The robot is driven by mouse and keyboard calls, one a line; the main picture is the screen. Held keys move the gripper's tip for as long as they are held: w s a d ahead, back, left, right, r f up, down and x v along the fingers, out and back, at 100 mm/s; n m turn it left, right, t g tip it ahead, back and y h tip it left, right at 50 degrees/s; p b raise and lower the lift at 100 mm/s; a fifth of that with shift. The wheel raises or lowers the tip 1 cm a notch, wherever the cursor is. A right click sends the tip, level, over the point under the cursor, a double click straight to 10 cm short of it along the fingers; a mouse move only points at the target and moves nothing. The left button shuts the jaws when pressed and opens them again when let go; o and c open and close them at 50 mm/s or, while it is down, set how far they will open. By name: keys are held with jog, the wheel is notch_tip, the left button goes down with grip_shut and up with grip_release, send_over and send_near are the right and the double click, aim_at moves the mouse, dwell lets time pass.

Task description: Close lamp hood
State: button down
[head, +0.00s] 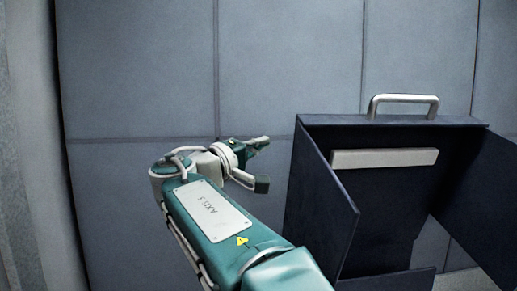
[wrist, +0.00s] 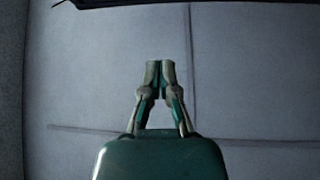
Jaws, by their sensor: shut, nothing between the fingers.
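A dark blue box-like fixture with a pale handle (head: 403,99) on top stands at the right in the head view; I take it to be the lamp hood (head: 322,200). Its side panels stand spread out to left and right, and a pale bar (head: 385,158) shows inside. My gripper (head: 266,140) is left of the hood, apart from it, in front of the wall. In the wrist view my gripper (wrist: 160,66) has its fingertips together and empty, with only wall behind them. The lower part of the hood is cut off by the frame.
A grey panelled wall (head: 290,60) with seams fills the background. A pale vertical surface (head: 22,150) is at the far left. A dark edge (wrist: 110,3) crosses the top of the wrist view. The space left of and above my arm is clear.

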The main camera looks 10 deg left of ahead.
jog(key=x, duration=0.7)
jog(key=s, duration=0.1)
jog(key=s+f, duration=0.1)
jog(key=s+d, duration=0.1)
jog(key=s, duration=0.1)
jog(key=shift+f, duration=0.2)
